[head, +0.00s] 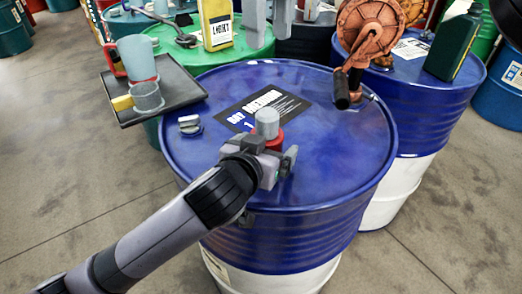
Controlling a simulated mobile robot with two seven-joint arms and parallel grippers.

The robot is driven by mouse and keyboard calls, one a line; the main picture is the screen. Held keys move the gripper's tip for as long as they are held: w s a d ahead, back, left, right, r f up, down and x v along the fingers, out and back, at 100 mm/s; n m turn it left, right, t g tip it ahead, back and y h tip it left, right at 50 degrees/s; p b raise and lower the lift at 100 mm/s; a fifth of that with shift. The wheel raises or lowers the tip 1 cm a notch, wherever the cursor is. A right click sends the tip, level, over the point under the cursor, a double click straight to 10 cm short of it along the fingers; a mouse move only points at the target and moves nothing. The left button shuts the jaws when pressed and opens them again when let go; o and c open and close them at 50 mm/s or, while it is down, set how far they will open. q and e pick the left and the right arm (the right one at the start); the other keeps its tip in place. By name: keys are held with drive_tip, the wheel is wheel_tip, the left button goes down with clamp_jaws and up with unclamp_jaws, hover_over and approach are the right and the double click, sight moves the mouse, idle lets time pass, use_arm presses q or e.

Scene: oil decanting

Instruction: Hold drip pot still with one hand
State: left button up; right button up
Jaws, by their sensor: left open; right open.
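A small grey cylinder (267,122) with a red lower part stands on the blue drum (335,170); it may be the drip pot, but I cannot tell for sure. My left gripper (273,151) is open right at it, in front of its lower part. Whether the fingers touch it is hidden. Another grey pot (147,96) with a yellow handle stands on the dark tray (185,88), beside a larger grey jug (138,58) with a red handle. My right gripper (269,30) is open at the top edge, apart from the cylinder.
An orange hand-crank pump (370,30) with a black handle stands at the back right. A dark green bottle (453,47) stands on another blue drum. A yellow container (216,24) stands on a green drum. A small metal cap (190,124) lies at the blue drum's left.

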use_arm(q)
drive_tip(key=shift+w+d, duration=0.1)
drive_tip(key=shift+w, duration=0.1)
drive_tip(key=c, duration=1.3)
